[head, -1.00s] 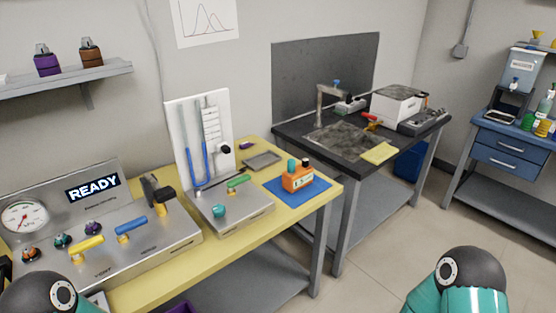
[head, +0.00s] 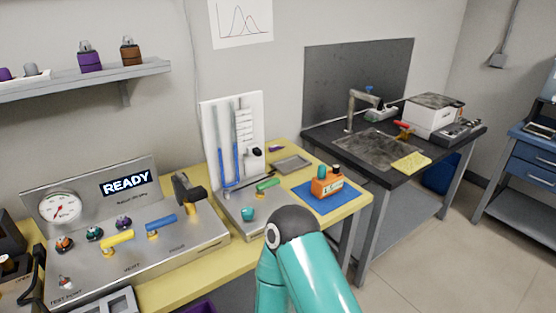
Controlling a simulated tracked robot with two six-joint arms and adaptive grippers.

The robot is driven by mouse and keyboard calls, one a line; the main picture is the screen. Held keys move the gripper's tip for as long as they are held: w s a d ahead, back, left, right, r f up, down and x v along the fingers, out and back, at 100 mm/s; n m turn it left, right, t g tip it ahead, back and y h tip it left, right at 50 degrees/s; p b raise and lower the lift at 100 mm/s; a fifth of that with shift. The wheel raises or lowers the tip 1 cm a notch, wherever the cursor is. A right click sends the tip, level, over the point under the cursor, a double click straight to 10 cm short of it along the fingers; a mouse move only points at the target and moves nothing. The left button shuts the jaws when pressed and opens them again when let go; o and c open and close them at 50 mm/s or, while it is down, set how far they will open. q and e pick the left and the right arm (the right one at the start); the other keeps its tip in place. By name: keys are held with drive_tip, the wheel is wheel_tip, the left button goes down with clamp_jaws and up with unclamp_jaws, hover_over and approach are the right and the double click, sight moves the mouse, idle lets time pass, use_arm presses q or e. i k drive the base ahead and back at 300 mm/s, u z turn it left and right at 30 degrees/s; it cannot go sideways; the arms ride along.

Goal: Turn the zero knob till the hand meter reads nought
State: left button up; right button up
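An orange box-shaped device (head: 327,186), likely the hand meter, stands on a blue mat (head: 347,195) at the right end of the yellow bench. It has a teal knob-like part (head: 322,171) and a small dark part (head: 336,169) on top. Its reading and any zero mark are too small to make out. One of my teal arms (head: 300,265) rises at the lower middle, its dark joint in front of the bench edge, left of and below the device. Neither gripper shows.
A steel console (head: 190,237) with a round dial (head: 60,208), a READY display (head: 126,183) and coloured handles fills the bench's left. A manometer board (head: 251,180) stands left of the mat. A grey tray (head: 293,163) lies behind it. A dark-topped table (head: 395,180) stands right.

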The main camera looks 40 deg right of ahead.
sight(335, 169)
drive_tip(key=z, duration=0.3)
drive_tip(key=i, duration=0.15)
drive_tip(key=u, duration=1.4)
drive_tip(key=k, duration=1.4)
drive_tip(key=u, duration=1.65)
drive_tip(key=i, duration=0.1)
drive_tip(key=z, duration=3.3)
drive_tip(key=i, duration=1)
drive_tip(key=u, duration=0.1)
